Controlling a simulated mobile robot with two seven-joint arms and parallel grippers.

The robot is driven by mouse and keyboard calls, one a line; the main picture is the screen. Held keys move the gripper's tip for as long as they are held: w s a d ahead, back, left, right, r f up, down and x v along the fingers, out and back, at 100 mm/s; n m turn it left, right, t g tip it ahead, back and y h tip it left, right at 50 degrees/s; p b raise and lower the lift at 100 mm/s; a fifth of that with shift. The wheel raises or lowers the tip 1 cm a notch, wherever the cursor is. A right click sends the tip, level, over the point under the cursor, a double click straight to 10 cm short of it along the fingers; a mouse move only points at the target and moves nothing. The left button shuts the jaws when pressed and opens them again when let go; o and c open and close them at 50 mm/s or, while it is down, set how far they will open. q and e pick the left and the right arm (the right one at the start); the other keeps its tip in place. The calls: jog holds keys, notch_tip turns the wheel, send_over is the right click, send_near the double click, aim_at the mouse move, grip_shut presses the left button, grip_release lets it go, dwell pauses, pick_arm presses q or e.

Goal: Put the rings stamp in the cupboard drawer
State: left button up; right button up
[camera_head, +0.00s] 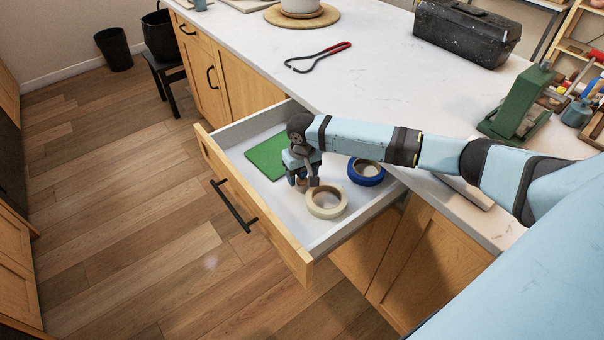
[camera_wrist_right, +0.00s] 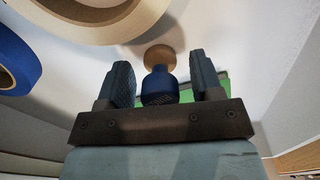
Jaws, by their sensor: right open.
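The cupboard drawer (camera_head: 288,252) is pulled out below the counter. My right gripper (camera_head: 301,180) is low inside it, beside the cream tape roll. In the right wrist view my gripper (camera_wrist_right: 162,82) is open, with one finger on each side of the stamp (camera_wrist_right: 159,84). The stamp has a dark blue body and a round brown wooden end. A gap shows between it and each finger. I cannot see its stamped pattern, or clearly tell whether it rests on the drawer floor. In the head view my gripper mostly hides it. My left gripper is out of view.
A green flat piece (camera_head: 268,156), a cream tape roll (camera_head: 326,202) and a blue tape roll (camera_head: 366,172) lie in the drawer. The drawer's front corner looks clear.

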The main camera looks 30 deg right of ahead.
notch_tip(320, 180, up, 11)
jog(key=shift+r+p, duration=0.15)
jog(key=shift+p, duration=0.35)
jog(key=shift+r, duration=0.45)
